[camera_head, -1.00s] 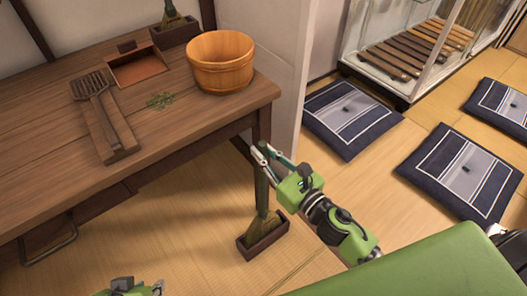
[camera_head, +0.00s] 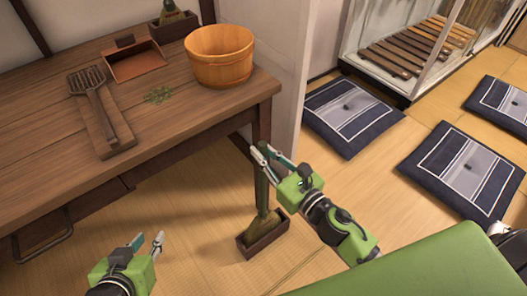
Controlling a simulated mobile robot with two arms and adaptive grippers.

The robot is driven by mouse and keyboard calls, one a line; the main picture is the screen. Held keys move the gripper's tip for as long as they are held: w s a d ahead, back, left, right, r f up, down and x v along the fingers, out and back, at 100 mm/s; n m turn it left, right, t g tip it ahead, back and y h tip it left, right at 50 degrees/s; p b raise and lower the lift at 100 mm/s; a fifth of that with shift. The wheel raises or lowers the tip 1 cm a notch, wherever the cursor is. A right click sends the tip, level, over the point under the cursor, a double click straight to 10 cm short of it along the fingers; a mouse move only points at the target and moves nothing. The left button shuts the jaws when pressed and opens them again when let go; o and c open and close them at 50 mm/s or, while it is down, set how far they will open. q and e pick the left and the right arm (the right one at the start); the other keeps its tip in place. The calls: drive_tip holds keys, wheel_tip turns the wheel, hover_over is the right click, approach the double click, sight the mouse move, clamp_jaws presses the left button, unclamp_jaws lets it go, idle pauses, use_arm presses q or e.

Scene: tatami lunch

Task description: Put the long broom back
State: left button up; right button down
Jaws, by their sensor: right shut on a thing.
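The long broom (camera_head: 261,188) stands nearly upright at the right end of the table. Its bristle end (camera_head: 262,220) is down inside a dark, open box-shaped holder (camera_head: 264,242) on the floor. The top of the handle is hard to make out there. My left gripper (camera_head: 148,241) is open and empty in front of the table, well to the left of the broom.
The wooden table (camera_head: 190,127) carries a wooden tub (camera_head: 219,57), a dustpan (camera_head: 135,66), a slatted wooden tool (camera_head: 100,118), green scraps (camera_head: 158,95) and a small holder (camera_head: 172,27). Dark blue cushions (camera_head: 352,115) lie to the right. A green surface (camera_head: 410,266) fills the lower right.

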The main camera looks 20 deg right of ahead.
use_arm(q)
drive_tip(key=w+d+r+t+h+b, duration=0.1)
drive_tip(key=w+d+r+t, duration=0.1)
drive_tip(key=w+r+t, duration=0.3)
drive_tip(key=shift+w+d+r+b, duration=0.4)
drive_tip(key=shift+w+r, duration=0.15)
drive_tip(key=shift+r, duration=1.1)
use_arm(e)
drive_tip(key=shift+f, duration=1)
drive_tip(key=c, duration=1.9)
unclamp_jaws()
drive_tip(key=shift+f, duration=0.1)
drive_tip(key=shift+s, duration=0.15)
